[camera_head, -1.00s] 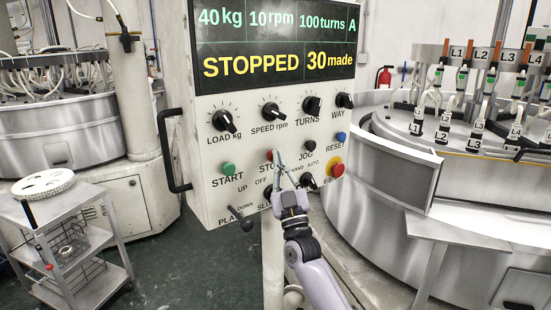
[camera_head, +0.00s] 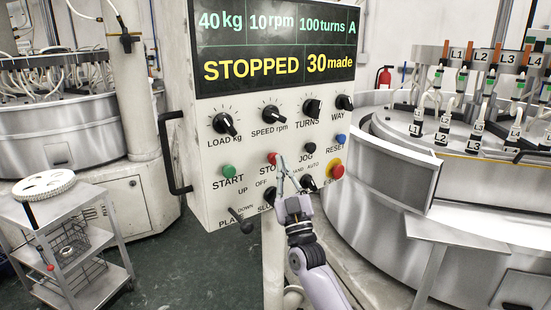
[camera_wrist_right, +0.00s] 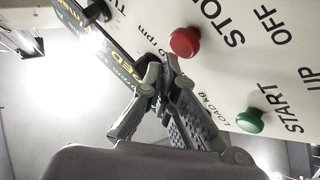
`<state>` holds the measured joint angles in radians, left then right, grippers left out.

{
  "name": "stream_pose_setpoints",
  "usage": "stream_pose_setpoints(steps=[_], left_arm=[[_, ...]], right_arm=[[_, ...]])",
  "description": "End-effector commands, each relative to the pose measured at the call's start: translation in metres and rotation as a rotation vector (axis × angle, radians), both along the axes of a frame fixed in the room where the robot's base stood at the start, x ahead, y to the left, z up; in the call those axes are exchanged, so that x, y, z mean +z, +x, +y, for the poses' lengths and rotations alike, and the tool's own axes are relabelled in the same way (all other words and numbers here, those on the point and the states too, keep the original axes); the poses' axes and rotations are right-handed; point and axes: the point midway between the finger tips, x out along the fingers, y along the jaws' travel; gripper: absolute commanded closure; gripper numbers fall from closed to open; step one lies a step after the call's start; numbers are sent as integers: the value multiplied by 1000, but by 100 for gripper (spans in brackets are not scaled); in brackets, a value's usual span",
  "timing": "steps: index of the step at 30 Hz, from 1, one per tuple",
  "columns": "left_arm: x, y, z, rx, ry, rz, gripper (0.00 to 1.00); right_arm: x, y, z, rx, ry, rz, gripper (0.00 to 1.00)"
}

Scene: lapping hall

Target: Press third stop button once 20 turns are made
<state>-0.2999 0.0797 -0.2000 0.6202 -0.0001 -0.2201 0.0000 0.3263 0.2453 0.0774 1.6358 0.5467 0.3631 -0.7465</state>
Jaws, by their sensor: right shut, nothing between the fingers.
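The grey control panel (camera_head: 210,185) stands in front of me. Its red stop button (camera_head: 272,158) sits between the green start button (camera_head: 228,170) and the black JOG button (camera_head: 310,147). The display (camera_head: 277,63) reads "STOPPED" and "30 made", with 100 turns, 10 rpm and 40 kg above. My right gripper (camera_head: 283,166) is shut and empty, its tips just below and right of the stop button, partly covering its label. In the right wrist view, the red button (camera_wrist_right: 185,41) shows fully, beside the shut fingertips (camera_wrist_right: 160,72). My left gripper is not in view.
A red-and-yellow emergency stop (camera_head: 337,171) and a blue reset button (camera_head: 341,139) are right of my gripper. Knobs (camera_head: 271,112) line the panel above. A steel lapping machine (camera_head: 400,180) stands close at right, a trolley (camera_head: 110,235) at left.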

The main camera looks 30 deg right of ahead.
Motion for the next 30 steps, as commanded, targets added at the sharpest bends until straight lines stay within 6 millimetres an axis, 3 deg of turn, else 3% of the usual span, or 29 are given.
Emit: stream_pose_setpoints(steps=[8, 21, 30], left_arm=[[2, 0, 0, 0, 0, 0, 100], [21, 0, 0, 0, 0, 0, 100], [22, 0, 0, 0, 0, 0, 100]], right_arm=[[1, -2, 0, -1, 0, 0, 100], [1, -44, -4, -1, 0, 0, 100], [0, -50, -5, 0, 0, -1, 100]])
